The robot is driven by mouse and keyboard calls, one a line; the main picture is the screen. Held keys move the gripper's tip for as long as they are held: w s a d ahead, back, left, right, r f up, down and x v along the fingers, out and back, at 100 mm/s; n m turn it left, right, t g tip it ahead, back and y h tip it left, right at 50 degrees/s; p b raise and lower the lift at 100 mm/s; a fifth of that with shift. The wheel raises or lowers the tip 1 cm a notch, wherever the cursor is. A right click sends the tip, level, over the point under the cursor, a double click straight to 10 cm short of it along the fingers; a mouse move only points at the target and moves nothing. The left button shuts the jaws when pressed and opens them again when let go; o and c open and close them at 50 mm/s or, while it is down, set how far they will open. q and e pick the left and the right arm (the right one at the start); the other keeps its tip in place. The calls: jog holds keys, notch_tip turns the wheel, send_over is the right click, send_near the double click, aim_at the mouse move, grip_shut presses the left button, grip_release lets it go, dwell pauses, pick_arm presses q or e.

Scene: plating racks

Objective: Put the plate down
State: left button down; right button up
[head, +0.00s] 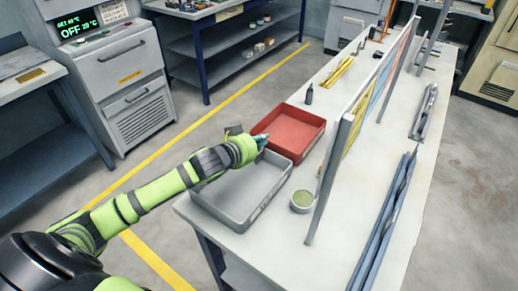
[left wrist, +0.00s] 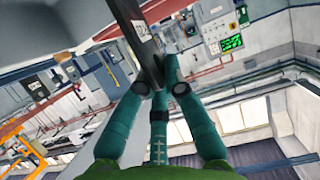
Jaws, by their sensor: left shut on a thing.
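My left gripper (head: 262,140) is above the table, over the edge between the grey tray (head: 262,203) and the red tray (head: 318,118). In the left wrist view its teal fingers (left wrist: 160,88) are closed on a dark, thin plate (left wrist: 142,45) with a pale label. The plate is seen nearly edge-on and reaches up out of the picture. In the head view I cannot make the plate out clearly by the hand. My right gripper is in neither view.
The white table (head: 275,250) carries a bowl with green contents (head: 303,201), a small dark bottle (head: 309,94) and an upright panel board (head: 332,160) right of the trays. Long blue-grey bars (head: 383,225) lie beyond the board. The grey tray looks empty.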

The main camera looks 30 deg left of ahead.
pick_arm(q)
notch_tip(320, 180, down, 3)
jog(key=shift+r, duration=0.2)
jog(key=shift+f, duration=0.25)
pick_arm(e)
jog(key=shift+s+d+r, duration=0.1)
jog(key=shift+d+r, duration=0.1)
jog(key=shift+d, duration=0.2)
pick_arm(q)
jog(key=shift+f, duration=0.15)
jog(key=c, duration=1.4)
grip_release()
jog(key=shift+o, duration=0.2)
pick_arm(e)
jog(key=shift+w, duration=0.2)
pick_arm(q)
jog(key=b+v, duration=0.1)
jog(key=v, duration=1.1)
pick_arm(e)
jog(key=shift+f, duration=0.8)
